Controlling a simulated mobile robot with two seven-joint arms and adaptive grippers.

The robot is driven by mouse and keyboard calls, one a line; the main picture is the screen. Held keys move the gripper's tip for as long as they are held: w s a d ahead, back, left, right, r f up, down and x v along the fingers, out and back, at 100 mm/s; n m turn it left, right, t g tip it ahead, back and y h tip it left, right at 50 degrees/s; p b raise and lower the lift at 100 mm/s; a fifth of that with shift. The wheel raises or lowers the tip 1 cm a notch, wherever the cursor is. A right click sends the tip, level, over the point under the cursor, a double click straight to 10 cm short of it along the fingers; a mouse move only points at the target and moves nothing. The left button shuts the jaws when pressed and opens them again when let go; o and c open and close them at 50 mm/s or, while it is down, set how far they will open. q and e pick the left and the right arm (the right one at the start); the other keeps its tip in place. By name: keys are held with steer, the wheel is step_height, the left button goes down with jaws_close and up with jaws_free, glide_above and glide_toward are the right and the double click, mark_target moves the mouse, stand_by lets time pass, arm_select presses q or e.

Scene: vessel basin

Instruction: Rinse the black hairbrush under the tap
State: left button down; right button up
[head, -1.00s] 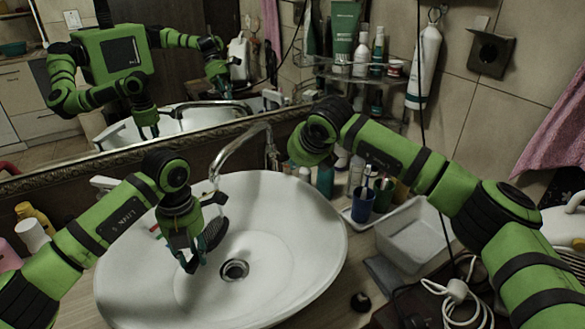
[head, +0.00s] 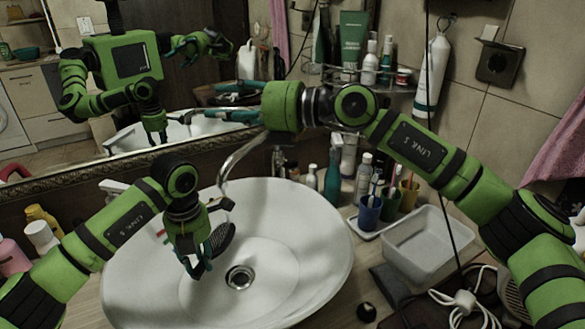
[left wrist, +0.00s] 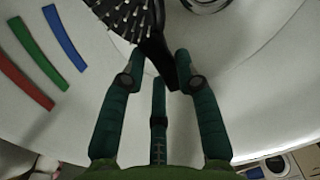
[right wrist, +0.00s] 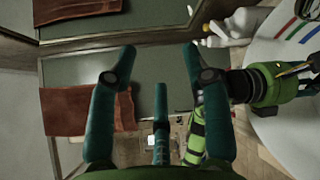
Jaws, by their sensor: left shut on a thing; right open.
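The black hairbrush (head: 221,238) is held over the white basin (head: 320,262), left of and above the drain. My left gripper (head: 196,264) is shut on its handle; the left wrist view shows the handle (left wrist: 157,58) between the fingers and the bristled head (left wrist: 126,16) beyond. No water stream shows. My right gripper (head: 212,103) is open and empty above the tap, in front of the mirror. Its arm hides the top of the tap.
The mirror (head: 215,55) stands behind the basin and reflects me. Bottles, a blue cup (head: 369,213) and a white tub (head: 425,245) crowd the right counter. A white cable (head: 466,304) lies farther front. Several bottles (head: 40,235) stand at left.

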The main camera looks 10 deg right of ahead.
step_height(320, 180, up, 7)
steer(key=w+d+m+t+y, duration=0.2)
steer(key=m+t+y, duration=0.1)
steer(key=m, duration=0.2)
steer(key=w+d+r+m+t+h, duration=0.4)
steer(key=w+d+m+t, duration=0.15)
steer(key=m+t, duration=0.5)
steer(key=m+h, duration=0.7)
steer(key=m, duration=0.2)
glide_above(293, 168)
steer(key=s, duration=0.2)
step_height(293, 168, down, 3)
steer(key=w+d+f+m+g+h, duration=0.1)
steer(key=d+f+m+g+h, duration=0.3)
steer(key=f+m, duration=0.5)
steer(key=s+a+f+g, duration=0.1)
steer(key=s+f+g, duration=0.25)
steer(key=f, duration=0.35)
steer(key=s+f+g, duration=0.2)
steer(key=f+g, duration=0.2)
steer(key=f, duration=0.3)
steer(key=shift+n, duration=0.35)
steer(key=x, duration=1)
steer(key=shift+w+a+f, duration=0.1)
steer(key=shift+w+a, duration=0.05)
steer(key=shift+w, duration=0.1)
